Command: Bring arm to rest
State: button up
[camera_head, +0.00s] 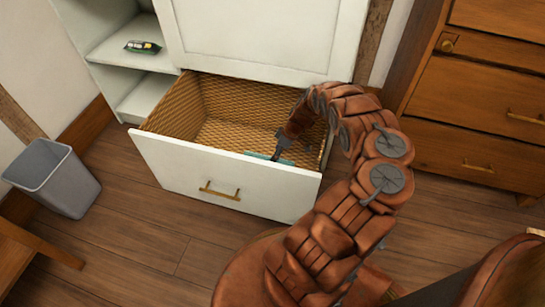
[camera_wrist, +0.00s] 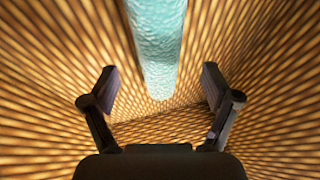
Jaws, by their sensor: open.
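My arm reaches over the front of an open white drawer (camera_head: 165,165), with my gripper (camera_head: 272,160) down inside it. In the wrist view my gripper (camera_wrist: 160,95) is open, its two fingers wide apart with nothing between the tips. A pale teal item (camera_wrist: 157,45) with a rippled surface lies ahead of the fingers on the woven drawer lining (camera_wrist: 60,80). In the head view only a small piece of the teal item (camera_head: 258,156) shows beside my gripper. I cannot tell whether the fingers touch it.
The drawer belongs to a white cabinet (camera_head: 265,35) with open shelves at the left, one holding a small dark green and yellow item (camera_head: 143,47). A grey bin (camera_head: 55,178) stands on the floor at left. A wooden dresser (camera_head: 470,95) stands close at right.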

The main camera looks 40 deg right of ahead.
jog(key=v, duration=0.3)
jog(key=shift+r+p, duration=0.15)
jog(key=shift+p, duration=0.25)
